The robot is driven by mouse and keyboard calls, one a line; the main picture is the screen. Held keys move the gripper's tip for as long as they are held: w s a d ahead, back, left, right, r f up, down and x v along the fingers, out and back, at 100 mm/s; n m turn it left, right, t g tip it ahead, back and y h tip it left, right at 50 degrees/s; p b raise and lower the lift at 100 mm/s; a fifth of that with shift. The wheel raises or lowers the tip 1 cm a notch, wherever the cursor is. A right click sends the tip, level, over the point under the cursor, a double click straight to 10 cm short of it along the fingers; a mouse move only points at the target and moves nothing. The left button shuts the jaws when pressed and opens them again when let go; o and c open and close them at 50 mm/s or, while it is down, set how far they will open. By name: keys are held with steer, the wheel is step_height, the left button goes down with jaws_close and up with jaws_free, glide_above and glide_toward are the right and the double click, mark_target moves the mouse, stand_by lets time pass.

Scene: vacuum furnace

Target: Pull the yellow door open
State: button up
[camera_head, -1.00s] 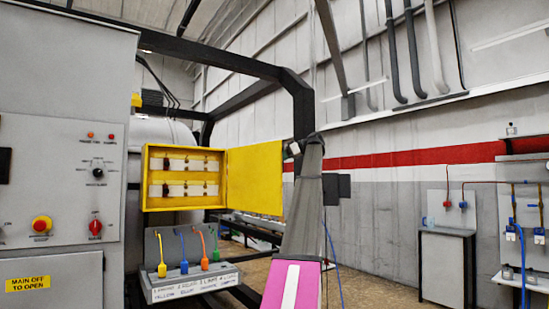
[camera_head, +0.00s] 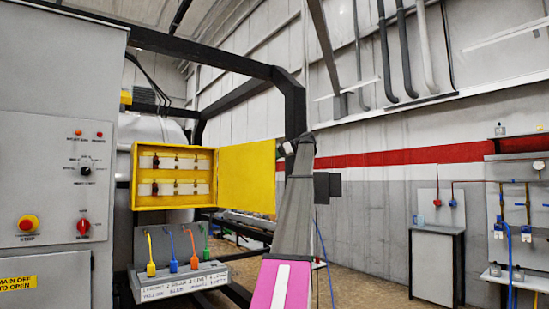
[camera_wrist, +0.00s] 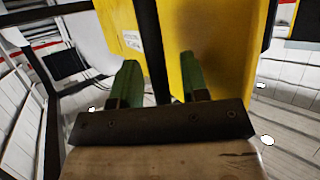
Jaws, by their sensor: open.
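The yellow door (camera_head: 247,178) stands wide open, swung out to the right of the yellow box (camera_head: 136,178) in the head view. Inside the box are two rows of pale blocks with dark and red parts. My gripper (camera_wrist: 159,62) is open, with its two green fingers apart in the wrist view. A yellow surface (camera_wrist: 222,60) lies beyond and beside the right finger, and a dark vertical bar passes between the fingers. I cannot tell whether the fingers touch anything. In the head view my arm's far end is near the door's outer edge, and the fingers are not clear there.
A grey control panel (camera_head: 55,160) with a red knob and a red button stands at the left. Below the box, a shelf (camera_head: 181,283) holds several coloured tagged items. A dark frame arches overhead. A grey cabinet (camera_head: 434,268) and a pipe board stand at the right.

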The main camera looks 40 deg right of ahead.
steer(key=v, duration=1)
steer(key=shift+s+d+r, duration=0.15)
steer(key=shift+s+d, duration=0.1)
